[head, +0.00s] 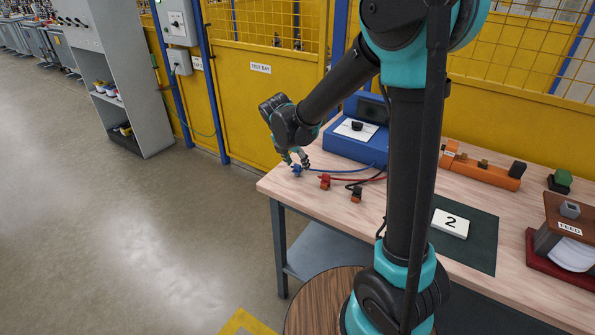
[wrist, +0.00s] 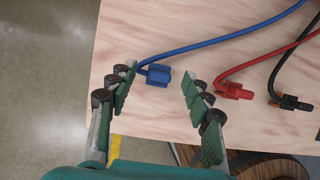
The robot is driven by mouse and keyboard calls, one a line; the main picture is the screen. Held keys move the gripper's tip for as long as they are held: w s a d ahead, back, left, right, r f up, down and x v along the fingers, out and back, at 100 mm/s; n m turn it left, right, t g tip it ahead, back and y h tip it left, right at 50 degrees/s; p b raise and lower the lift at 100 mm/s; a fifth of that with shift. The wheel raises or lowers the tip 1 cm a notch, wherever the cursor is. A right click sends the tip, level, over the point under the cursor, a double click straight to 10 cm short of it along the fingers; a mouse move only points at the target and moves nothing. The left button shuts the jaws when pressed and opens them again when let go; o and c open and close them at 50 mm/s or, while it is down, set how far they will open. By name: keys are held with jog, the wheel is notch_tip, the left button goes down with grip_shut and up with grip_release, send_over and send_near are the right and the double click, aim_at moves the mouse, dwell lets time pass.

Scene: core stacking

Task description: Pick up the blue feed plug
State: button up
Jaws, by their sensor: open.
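The blue feed plug (head: 297,170) lies on the wooden workbench (head: 285,190) near its left end, with a blue cable running back from it. In the wrist view the blue plug (wrist: 157,75) sits between the fingertips, closer to the left finger. My gripper (head: 298,158) is open just above the plug, and its two fingers also show in the wrist view (wrist: 158,80). Nothing is held between them. Whether a finger touches the plug or its cable cannot be told.
A red plug (wrist: 235,91) and a black-cabled plug (wrist: 292,102) lie to the right on the bench. A blue instrument case (head: 350,148) stands behind. Further right are an orange block (head: 482,171), a dark mat (head: 478,255) with a "2" card, and a "FEED" holder (head: 568,226).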

jog(key=shift+x, duration=0.95)
grip_shut()
jog(key=shift+r, duration=0.1)
